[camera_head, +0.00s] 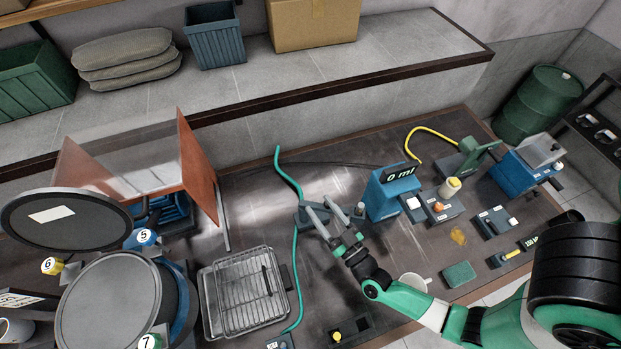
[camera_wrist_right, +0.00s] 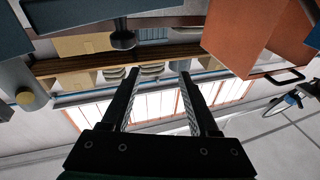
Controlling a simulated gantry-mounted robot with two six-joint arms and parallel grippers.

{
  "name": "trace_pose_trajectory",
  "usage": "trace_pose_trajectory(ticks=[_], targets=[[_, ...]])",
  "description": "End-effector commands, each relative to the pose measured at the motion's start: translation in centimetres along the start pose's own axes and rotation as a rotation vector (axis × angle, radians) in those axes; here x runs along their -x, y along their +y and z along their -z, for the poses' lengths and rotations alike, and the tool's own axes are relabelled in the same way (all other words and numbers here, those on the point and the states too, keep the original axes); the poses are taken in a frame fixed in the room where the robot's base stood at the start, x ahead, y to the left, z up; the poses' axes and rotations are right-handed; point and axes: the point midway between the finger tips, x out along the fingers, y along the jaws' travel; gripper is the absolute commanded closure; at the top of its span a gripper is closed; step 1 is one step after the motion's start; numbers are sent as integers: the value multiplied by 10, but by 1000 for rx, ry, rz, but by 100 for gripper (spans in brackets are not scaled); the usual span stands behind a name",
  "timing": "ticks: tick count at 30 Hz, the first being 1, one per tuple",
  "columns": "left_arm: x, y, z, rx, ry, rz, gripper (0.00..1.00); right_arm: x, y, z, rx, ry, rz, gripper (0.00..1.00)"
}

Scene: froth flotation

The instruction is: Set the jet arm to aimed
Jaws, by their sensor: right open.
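My right gripper (camera_head: 317,204) is open and empty, its two fingers spread and pointing away from its arm. It reaches over a low dark fixture (camera_head: 302,218) on the bench, which the fingers partly hide. A small round grey knob (camera_head: 360,209) stands just right of the fingers. I cannot tell for sure which part is the jet arm or how it is set. In the right wrist view the fingers (camera_wrist_right: 159,76) are apart with nothing between them. A dark knob-ended part (camera_wrist_right: 122,38) shows beyond the left finger there. My left gripper is not in view.
A blue unit (camera_head: 392,193) with a "0 ml" display stands close right of the gripper. A teal hose (camera_head: 296,262) runs left of it. A wire rack tray (camera_head: 240,290) and round dark vessels (camera_head: 108,305) fill the left. A white mug (camera_head: 413,281) is near my right arm.

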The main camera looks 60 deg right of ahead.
Motion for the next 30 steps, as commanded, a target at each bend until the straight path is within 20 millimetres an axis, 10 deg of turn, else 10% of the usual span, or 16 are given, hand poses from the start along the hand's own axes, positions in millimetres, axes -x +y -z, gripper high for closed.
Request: trace_pose_trajectory(ticks=[4, 11, 30], targets=[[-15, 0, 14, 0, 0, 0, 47, 64, 32, -21, 63, -161, -29, 39], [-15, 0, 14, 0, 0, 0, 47, 70, 38, -24, 69, -178, -39, 39], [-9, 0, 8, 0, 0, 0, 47, -39, 41, -41, 69, -174, -36, 39]])
